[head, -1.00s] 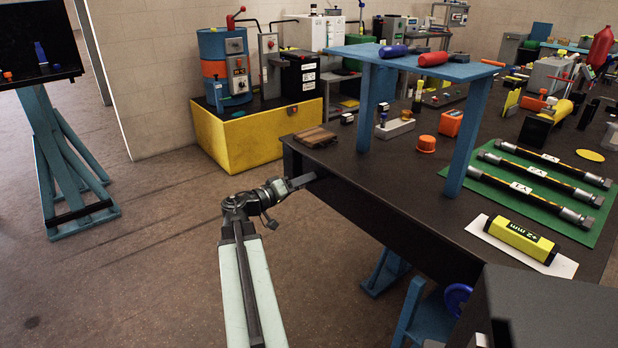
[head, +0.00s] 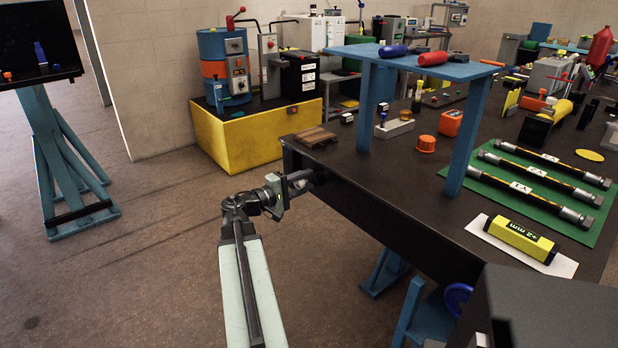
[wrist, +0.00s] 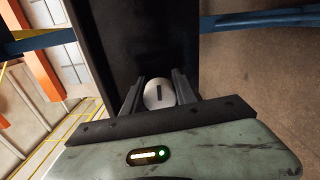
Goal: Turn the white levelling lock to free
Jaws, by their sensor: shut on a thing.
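The white levelling lock (wrist: 152,97) is a round white knob with a dark slot on the dark end face of the black bench (head: 420,218). In the wrist view the slot runs nearly up and down the picture. My gripper (wrist: 160,80) has one finger on each side of the knob and is shut on it. In the head view my gripper (head: 307,180) reaches to the bench's near left end, just below the top. The lock itself cannot be made out there. No marking for free can be read.
A brown wooden piece (head: 316,137) lies on the bench corner above my gripper. A blue raised shelf (head: 392,60) stands on the bench. A yellow base (head: 255,135) with machines stands behind. The floor left of my arm is clear.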

